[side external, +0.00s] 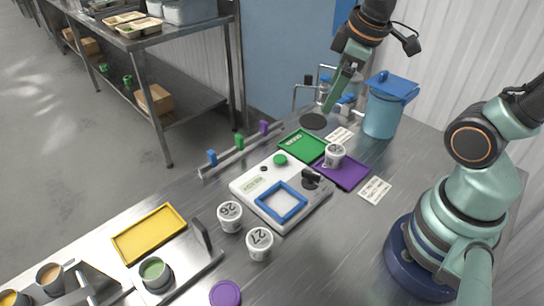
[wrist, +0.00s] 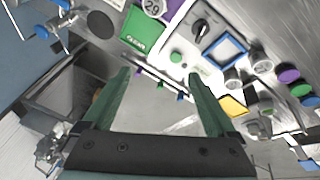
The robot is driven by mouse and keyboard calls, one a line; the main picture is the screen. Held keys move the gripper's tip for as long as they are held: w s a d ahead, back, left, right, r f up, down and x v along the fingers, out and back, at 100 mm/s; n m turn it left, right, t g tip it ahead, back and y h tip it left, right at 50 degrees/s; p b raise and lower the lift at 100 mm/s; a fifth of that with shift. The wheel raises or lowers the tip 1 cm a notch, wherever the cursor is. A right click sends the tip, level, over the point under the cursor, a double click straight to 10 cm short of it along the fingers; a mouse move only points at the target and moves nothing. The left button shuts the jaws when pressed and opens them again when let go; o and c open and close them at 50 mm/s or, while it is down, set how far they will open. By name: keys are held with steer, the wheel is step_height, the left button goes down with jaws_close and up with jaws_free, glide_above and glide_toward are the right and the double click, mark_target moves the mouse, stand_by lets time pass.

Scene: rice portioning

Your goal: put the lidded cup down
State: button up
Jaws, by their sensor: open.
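A white lidded cup (side external: 334,155) with a number on its lid stands upright at the purple mat (side external: 350,172), near its left edge beside the green tray (side external: 294,143). Its lid (wrist: 153,8) shows at the top edge of the wrist view, partly cut off. My gripper (side external: 329,104) is raised behind the cup, apart from it. In the wrist view the two green fingers (wrist: 159,76) are spread with nothing between them. Two more white cups, marked 26 (side external: 230,216) and 27 (side external: 260,243), stand in front of the scale.
A white scale (side external: 244,187) with a blue square frame (side external: 281,202) sits mid-table. A blue-lidded bin (side external: 382,112) stands at back right. A rail with coloured clips (side external: 238,153) runs along the far edge. A yellow tray (side external: 150,232) lies at left.

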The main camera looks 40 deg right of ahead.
steer(key=a+r+m, duration=0.1)
steer(key=m, duration=0.1)
steer(key=m+t, duration=0.1)
steer(key=s+a+r+m, duration=0.1)
steer(key=m, duration=0.1)
steer(key=shift+s+a+r+m+t, duration=0.1)
steer(key=shift+a+r+m+t, duration=0.2)
stand_by(1.0)
